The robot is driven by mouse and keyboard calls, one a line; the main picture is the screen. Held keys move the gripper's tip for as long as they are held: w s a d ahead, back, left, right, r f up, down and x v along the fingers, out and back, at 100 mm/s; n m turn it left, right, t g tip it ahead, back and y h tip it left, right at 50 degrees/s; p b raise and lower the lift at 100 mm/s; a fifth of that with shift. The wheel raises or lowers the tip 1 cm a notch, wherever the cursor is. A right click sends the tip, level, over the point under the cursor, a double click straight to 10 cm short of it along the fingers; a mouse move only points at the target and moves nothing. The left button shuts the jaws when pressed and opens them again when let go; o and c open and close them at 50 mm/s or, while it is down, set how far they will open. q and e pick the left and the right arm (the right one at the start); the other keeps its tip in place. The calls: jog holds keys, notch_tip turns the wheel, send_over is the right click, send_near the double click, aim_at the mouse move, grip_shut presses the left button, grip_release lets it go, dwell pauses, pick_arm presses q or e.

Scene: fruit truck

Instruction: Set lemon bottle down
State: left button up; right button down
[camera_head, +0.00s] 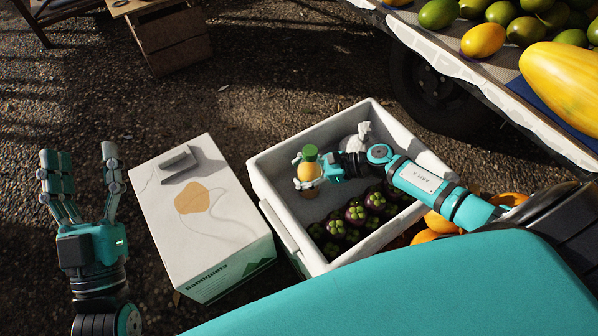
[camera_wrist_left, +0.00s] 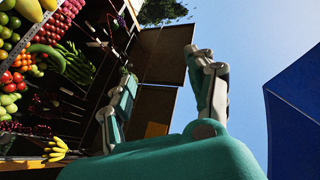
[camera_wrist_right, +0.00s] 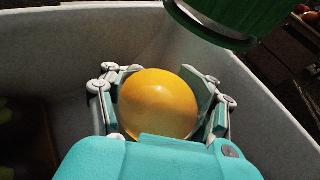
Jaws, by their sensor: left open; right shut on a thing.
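The lemon bottle (camera_head: 310,172) has a yellow body and a green cap. My right gripper (camera_head: 308,180) is shut on it, inside the outline of the white crate (camera_head: 256,166), near its left wall. The bottle looks upright in the head view; whether its base touches the crate floor I cannot tell. In the right wrist view the yellow body (camera_wrist_right: 158,104) sits between the fingers, with the green cap (camera_wrist_right: 222,18) above. My left gripper (camera_head: 80,175) is open and empty, left of the white box. Its spread fingers (camera_wrist_left: 165,95) also show in the left wrist view, pointing up.
Several mangosteens (camera_head: 356,212) lie in the crate's front part. A closed white box (camera_head: 195,215) stands left of the crate. Oranges (camera_head: 440,222) lie right of it. A fruit stand with a papaya (camera_head: 565,85) and green fruit (camera_head: 438,14) is at the upper right.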

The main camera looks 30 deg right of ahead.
jog(key=shift+c, duration=1.2)
grip_release()
pick_arm(q)
jog(key=shift+s+r, duration=0.1)
jog(key=shift+r, duration=0.05)
pick_arm(e)
jog(key=shift+r, duration=0.15)
pick_arm(q)
notch_tip(320, 180, down, 9)
jog(key=w+g+y+p, duration=0.2)
jog(key=g, duration=0.3)
jog(key=shift+a+g, duration=0.3)
jog(key=shift+a, duration=0.1)
pick_arm(e)
jog(key=v, duration=1.2)
